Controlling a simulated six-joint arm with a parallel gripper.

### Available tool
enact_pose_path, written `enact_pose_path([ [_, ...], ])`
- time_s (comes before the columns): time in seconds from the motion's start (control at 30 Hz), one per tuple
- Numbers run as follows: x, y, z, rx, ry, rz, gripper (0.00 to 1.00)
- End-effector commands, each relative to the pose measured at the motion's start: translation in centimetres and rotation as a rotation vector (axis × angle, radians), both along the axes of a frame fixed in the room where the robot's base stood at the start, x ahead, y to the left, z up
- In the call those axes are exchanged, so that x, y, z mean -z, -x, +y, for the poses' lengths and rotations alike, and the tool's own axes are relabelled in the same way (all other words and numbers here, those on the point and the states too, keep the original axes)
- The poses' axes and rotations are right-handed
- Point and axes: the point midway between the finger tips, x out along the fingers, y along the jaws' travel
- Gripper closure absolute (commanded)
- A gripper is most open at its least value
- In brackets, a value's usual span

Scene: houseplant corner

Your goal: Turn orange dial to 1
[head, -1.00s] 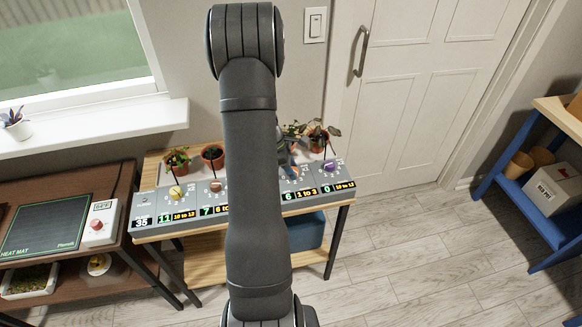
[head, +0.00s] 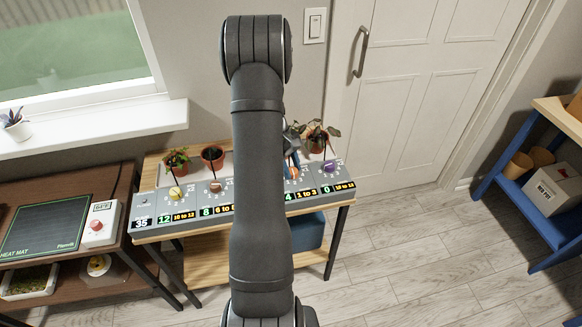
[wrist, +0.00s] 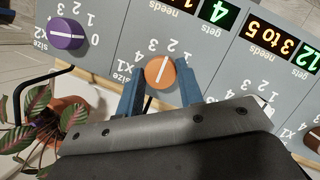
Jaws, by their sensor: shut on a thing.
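The orange dial (wrist: 160,72) is on the grey panel, in the middle of the wrist view. Its white line tilts, with its upper end toward the printed 2. My gripper (wrist: 161,88) has its two blue fingers on either side of the dial, shut on it. The green "gets" display (wrist: 219,13) above it reads 4. In the head view the display (head: 290,198) also reads 4, with 1 to 3 beside it. My arm hides part of the panel there, and the dial (head: 292,163) shows only in part.
A purple dial (wrist: 66,34) sits beside the orange one, its display at 0 in the head view. A yellow dial (head: 176,192) and a brown dial (head: 215,187) are farther left. Potted plants (head: 176,160) stand behind the panel, one leafy plant (wrist: 62,115) close to my gripper.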

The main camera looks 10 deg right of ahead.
Motion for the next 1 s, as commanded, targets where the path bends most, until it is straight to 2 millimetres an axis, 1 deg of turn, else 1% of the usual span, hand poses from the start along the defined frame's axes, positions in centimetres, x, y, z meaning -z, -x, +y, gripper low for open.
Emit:
enact_pose_path([
  [0.3,-0.01,-0.11,-0.24,0.3,0.0,0.0,0.89],
  [0.6,-0.05,-0.15,-0.36,0.534,0.0,-0.001,0.89],
  [0.8,-0.06,-0.14,-0.39,0.635,0.0,-0.001,0.89],
  [1.0,-0.04,-0.13,-0.44,0.688,0.0,-0.001,0.89],
])
